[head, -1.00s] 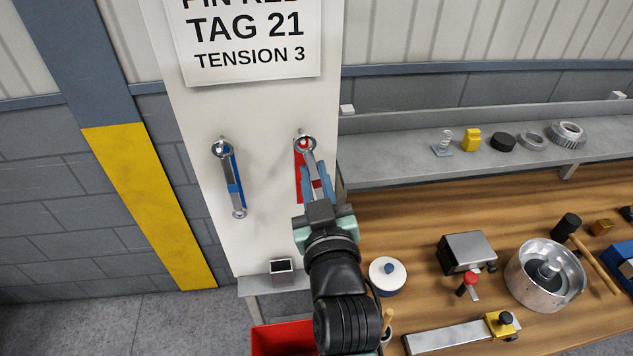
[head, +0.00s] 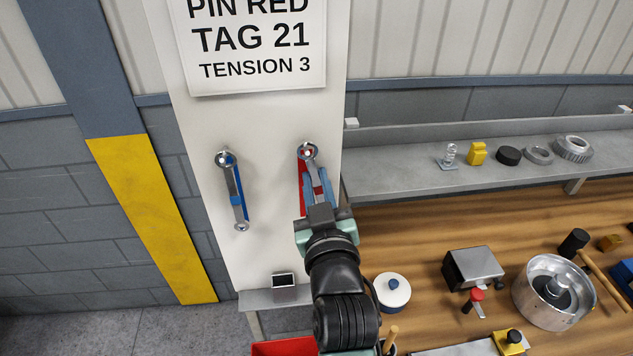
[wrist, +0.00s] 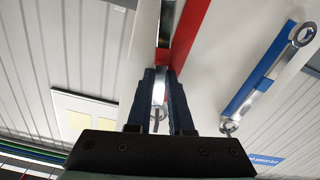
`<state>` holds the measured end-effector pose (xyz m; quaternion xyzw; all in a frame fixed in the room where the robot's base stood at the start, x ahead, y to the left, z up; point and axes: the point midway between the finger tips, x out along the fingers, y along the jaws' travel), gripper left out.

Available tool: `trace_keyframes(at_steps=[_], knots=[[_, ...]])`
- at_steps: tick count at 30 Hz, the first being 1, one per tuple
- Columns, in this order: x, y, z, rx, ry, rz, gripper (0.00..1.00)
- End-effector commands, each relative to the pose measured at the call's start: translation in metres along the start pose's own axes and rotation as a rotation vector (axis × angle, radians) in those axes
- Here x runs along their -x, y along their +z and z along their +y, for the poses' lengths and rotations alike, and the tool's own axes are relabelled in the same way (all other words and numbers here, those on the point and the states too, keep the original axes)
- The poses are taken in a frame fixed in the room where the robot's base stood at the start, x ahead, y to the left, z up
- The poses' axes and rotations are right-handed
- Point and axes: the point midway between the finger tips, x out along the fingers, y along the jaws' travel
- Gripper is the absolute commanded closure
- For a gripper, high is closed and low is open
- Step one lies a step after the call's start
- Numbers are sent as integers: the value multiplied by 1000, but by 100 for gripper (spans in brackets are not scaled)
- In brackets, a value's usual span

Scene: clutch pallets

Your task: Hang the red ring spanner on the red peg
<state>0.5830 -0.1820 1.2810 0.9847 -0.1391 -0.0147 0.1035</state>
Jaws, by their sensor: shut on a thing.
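The red ring spanner (head: 317,177) is silver with a red band and stands roughly upright against the white board. My gripper (head: 318,190) is shut on its shaft, below the upper ring. The upper ring (head: 307,151) lies over the red peg's place at the top of the red marking (head: 302,186); a small red spot shows inside the ring. I cannot tell how far the ring is on the peg.
A blue-banded spanner (head: 234,190) hangs on the board to the left, and also shows in the wrist view (wrist: 272,70). The white board (head: 270,230) carries a sign (head: 258,45). A shelf (head: 400,180) and a cluttered wooden bench (head: 420,235) are at the right.

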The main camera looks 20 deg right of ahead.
Motion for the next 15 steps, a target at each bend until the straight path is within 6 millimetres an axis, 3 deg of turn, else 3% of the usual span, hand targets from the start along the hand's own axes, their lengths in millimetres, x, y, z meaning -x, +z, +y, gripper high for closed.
trace_keyframes(at_steps=[6, 7, 9, 12, 15], knots=[[0, 0, 0, 0, 0, 1, 100], [0, 0, 0, 0, 0, 1, 79], [0, 0, 0, 0, 0, 1, 67], [0, 0, 0, 0, 0, 1, 49], [0, 0, 0, 0, 0, 1, 46]])
